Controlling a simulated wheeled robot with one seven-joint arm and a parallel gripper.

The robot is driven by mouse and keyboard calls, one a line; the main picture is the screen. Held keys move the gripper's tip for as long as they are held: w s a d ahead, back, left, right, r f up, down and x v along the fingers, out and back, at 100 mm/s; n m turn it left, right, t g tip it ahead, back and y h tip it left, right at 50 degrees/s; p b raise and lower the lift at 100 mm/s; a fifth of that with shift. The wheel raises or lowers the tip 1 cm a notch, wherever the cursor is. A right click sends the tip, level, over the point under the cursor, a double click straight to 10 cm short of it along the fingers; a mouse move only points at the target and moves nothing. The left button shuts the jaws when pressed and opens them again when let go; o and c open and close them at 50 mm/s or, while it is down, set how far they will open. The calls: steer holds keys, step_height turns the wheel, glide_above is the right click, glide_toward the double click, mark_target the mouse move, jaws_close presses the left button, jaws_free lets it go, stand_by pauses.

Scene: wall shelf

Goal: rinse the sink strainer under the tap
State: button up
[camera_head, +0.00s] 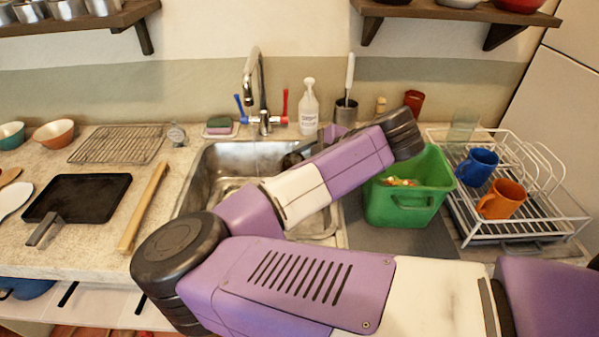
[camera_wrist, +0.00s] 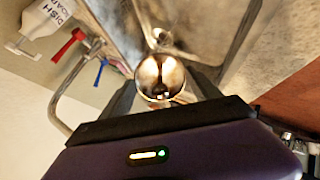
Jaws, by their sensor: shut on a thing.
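In the wrist view my gripper (camera_wrist: 162,82) is shut on a round, shiny metal piece (camera_wrist: 160,70), which looks like the sink strainer. It sits between the two dark fingers. In the head view the strainer is not clear, and my arm hides most of the gripper. The steel sink (camera_head: 205,176) is behind my arm, partly covered by it. The tap (camera_head: 262,85) rises at the sink's back edge, with a blue handle (camera_head: 239,103) on the left and a red handle (camera_head: 285,100) on the right. I cannot tell whether water runs.
A soap bottle (camera_head: 309,110) and a utensil cup (camera_head: 346,110) stand behind the sink. A green tub (camera_head: 405,205) and a white dish rack (camera_head: 550,222) are on the right.

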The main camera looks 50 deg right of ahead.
steer(key=w+f+b, duration=0.2)
steer(key=w+f, duration=0.1)
steer(key=w, duration=1.1)
stand_by(0.5)
steer(key=shift+r, duration=0.1)
steer(key=shift+d, duration=0.2)
stand_by(0.4)
steer(key=shift+d+b, duration=0.4)
steer(key=shift+b, duration=0.05)
steer(key=shift+a, duration=0.1)
steer(key=shift+a+b, duration=0.45)
steer(key=shift+a, duration=0.05)
